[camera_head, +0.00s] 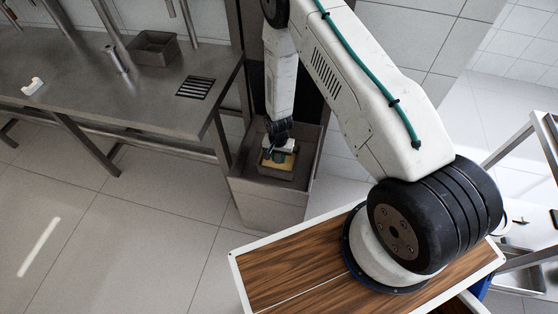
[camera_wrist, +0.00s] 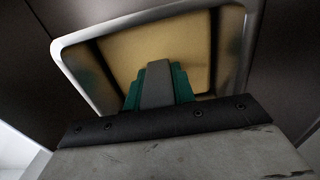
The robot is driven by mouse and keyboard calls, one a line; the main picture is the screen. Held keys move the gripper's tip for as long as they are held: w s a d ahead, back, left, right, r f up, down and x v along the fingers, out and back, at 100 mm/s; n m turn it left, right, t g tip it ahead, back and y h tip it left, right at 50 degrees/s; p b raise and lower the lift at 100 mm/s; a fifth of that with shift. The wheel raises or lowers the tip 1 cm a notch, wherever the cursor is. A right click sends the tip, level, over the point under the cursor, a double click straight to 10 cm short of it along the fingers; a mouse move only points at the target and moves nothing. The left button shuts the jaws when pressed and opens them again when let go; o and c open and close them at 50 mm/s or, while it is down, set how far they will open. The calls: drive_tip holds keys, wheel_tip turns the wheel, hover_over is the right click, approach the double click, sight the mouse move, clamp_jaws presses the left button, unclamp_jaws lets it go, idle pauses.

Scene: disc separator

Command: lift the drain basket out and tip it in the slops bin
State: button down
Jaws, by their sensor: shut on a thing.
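My gripper (camera_head: 281,146) points down into the mouth of a tall grey open-topped bin (camera_head: 266,205), which looks like the slops bin. It is shut on a small shallow basket with a pale metal rim and a yellow-tan inside, which I take as the drain basket (camera_head: 274,169). In the wrist view, the green and grey fingers (camera_wrist: 158,88) overlap the near side of the basket (camera_wrist: 235,50), whose rim and tan inside fill the upper middle. The fingers hide the exact grip. I cannot tell whether the basket touches the bin or whether the tan is its contents.
A steel bench (camera_head: 85,85) stands at left, with a grey rectangular container (camera_head: 153,48), a dark slotted grate (camera_head: 195,88) and a small white item (camera_head: 33,86). Its right end is close to the bin. A metal frame (camera_head: 518,135) is at right. Tiled floor at lower left is clear.

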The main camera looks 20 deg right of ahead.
wheel_tip(320, 180, up, 16)
idle(1.8)
